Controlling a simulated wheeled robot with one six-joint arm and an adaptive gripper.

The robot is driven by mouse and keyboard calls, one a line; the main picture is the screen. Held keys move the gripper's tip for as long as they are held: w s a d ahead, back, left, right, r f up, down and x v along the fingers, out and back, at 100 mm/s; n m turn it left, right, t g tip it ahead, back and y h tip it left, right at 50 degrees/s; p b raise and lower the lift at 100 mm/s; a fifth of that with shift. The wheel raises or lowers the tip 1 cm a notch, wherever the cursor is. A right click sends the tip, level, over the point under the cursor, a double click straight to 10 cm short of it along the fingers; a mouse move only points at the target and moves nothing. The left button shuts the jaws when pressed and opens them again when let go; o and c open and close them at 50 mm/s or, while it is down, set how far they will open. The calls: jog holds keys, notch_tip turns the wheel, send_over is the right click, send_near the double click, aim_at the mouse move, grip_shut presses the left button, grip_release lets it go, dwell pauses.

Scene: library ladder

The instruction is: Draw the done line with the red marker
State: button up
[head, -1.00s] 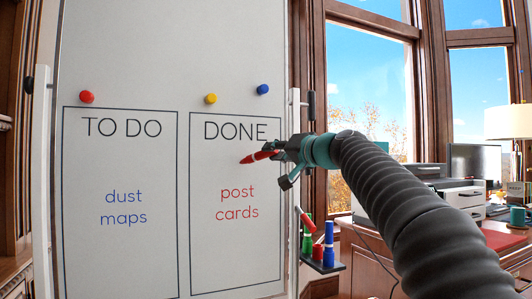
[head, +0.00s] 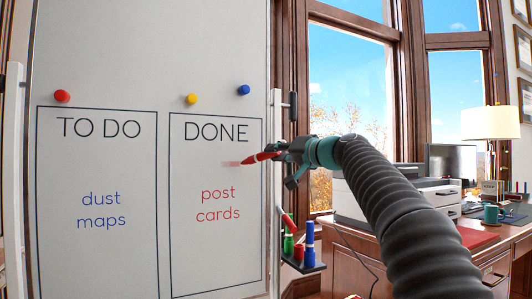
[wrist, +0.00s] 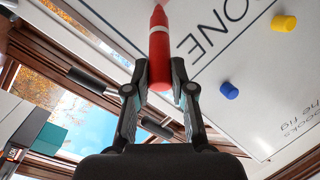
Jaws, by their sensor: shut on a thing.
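My gripper (head: 285,151) is shut on the red marker (head: 262,157), which points left at the board. In the wrist view the marker (wrist: 160,42) stands between the two fingers (wrist: 160,92). Its tip lies at or very near the whiteboard (head: 150,60), under the word DONE (head: 217,132) and above the red words "post cards" (head: 218,204). A faint pink streak (head: 231,163) runs left from the tip; I cannot tell whether it is ink or reflection.
Red (head: 62,96), yellow (head: 191,98) and blue (head: 243,90) magnets sit above the boxes. A dark tray (head: 310,268) with several markers hangs at the board's right edge. A desk (head: 400,250) with a printer stands at right.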

jog(key=shift+w+d, duration=0.1)
jog(key=shift+d, duration=0.1)
jog(key=s+a+b, duration=0.1)
jog(key=s+a, duration=0.6)
jog(key=a, duration=0.5)
jog(key=shift+s+a+b, duration=0.15)
jog(key=shift+s+b, duration=0.15)
jog(key=shift+b, duration=0.1)
dwell(1.1)
jog(key=shift+s, duration=0.1)
jog(key=shift+s+d+b, duration=0.5)
jog(key=shift+s+d, duration=0.05)
jog(key=shift+s, duration=0.25)
jog(key=shift+s+d+b, duration=0.5)
jog(key=shift+s+b, duration=0.05)
jog(key=shift+s, duration=0.3)
jog(key=shift+s+d+b, duration=0.5)
jog(key=shift+s+d, duration=0.05)
jog(key=shift+s, duration=0.4)
